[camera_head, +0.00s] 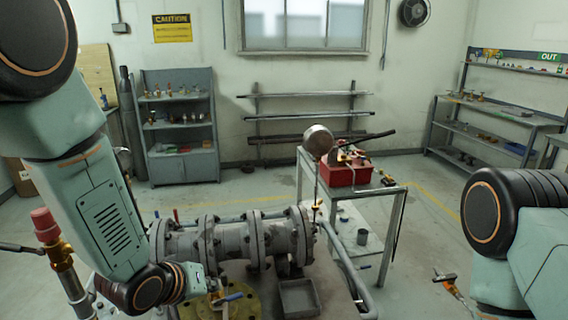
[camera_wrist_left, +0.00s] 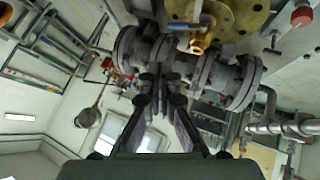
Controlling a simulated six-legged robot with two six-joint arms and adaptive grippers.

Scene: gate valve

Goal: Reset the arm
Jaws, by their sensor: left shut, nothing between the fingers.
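My left arm comes in from the left in the head view and bends down, with its wrist low in the picture. My left gripper (camera_head: 212,288) is partly hidden behind the wrist, close to the grey flanged pipe (camera_head: 232,240). In the left wrist view the fingers of my left gripper (camera_wrist_left: 158,78) come together, shut and empty, in front of the flanged pipe (camera_wrist_left: 200,70). Whether they touch the pipe cannot be told. My right arm shows at the right edge of the head view; its gripper is not in view.
A blue-handled brass valve (camera_wrist_left: 200,38) and a yellow flange (camera_head: 245,304) lie near my left gripper. A red-capped brass fitting (camera_head: 46,228) stands at left. A metal table (camera_head: 386,192) holds a red box (camera_head: 345,175). Open floor (camera_head: 432,215) lies to its right.

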